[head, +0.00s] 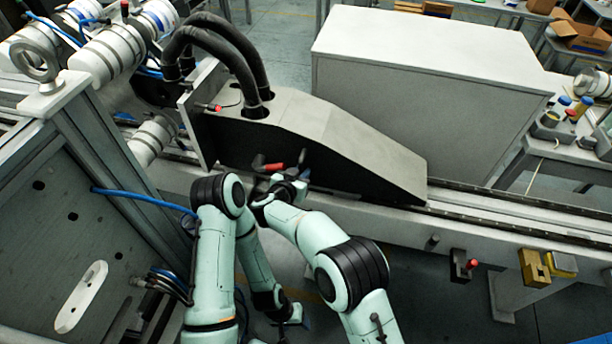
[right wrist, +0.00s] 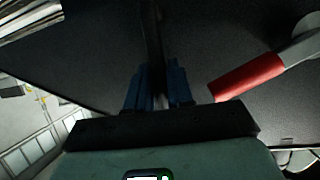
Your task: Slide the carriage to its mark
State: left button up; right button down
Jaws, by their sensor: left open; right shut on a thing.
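The carriage (head: 345,140) is a grey-topped, black-sided wedge housing on a long rail in the head view, its low end pointing right. My right gripper (head: 303,170) is at its near black side. In the right wrist view its blue fingers (right wrist: 158,90) are shut on an upright black bar (right wrist: 152,40) in front of the dark panel. A red-handled lever (head: 270,167) is just left of the gripper in the head view; it also shows in the right wrist view (right wrist: 247,78). My left gripper (head: 293,316) hangs low below the rail, open and apart from the carriage. I cannot make out the mark.
The rail (head: 520,216) runs clear to the right of the carriage. A black block with a red knob (head: 463,266) and a brass block (head: 534,268) sit on the beam's front. A big grey cabinet (head: 420,75) stands behind. Black hoses (head: 235,45) enter the carriage top.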

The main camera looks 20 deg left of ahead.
aim_at(318, 167)
jog(key=shift+w+d+m+h, duration=0.15)
jog(key=shift+w+d+h, duration=0.1)
jog(key=shift+d, duration=0.4)
jog(key=shift+w+d+m+h, duration=0.15)
jog(key=shift+d+h, duration=0.1)
jog(key=shift+d, duration=0.35)
jog(key=c, duration=1.2)
grip_release()
jog(key=shift+d+r, duration=0.1)
jog(key=shift+d, duration=0.2)
jog(key=shift+c, duration=0.2)
jog(key=shift+o, duration=0.7)
jog(key=shift+w+d, duration=0.1)
jog(key=shift+d, duration=0.35)
jog(key=shift+a, duration=0.35)
jog(key=shift+a+r, duration=0.1)
jog(key=shift+r, duration=0.15)
notch_tip(318, 167, up, 20)
jog(key=shift+d+f, duration=0.2)
jog(key=shift+d, duration=0.1)
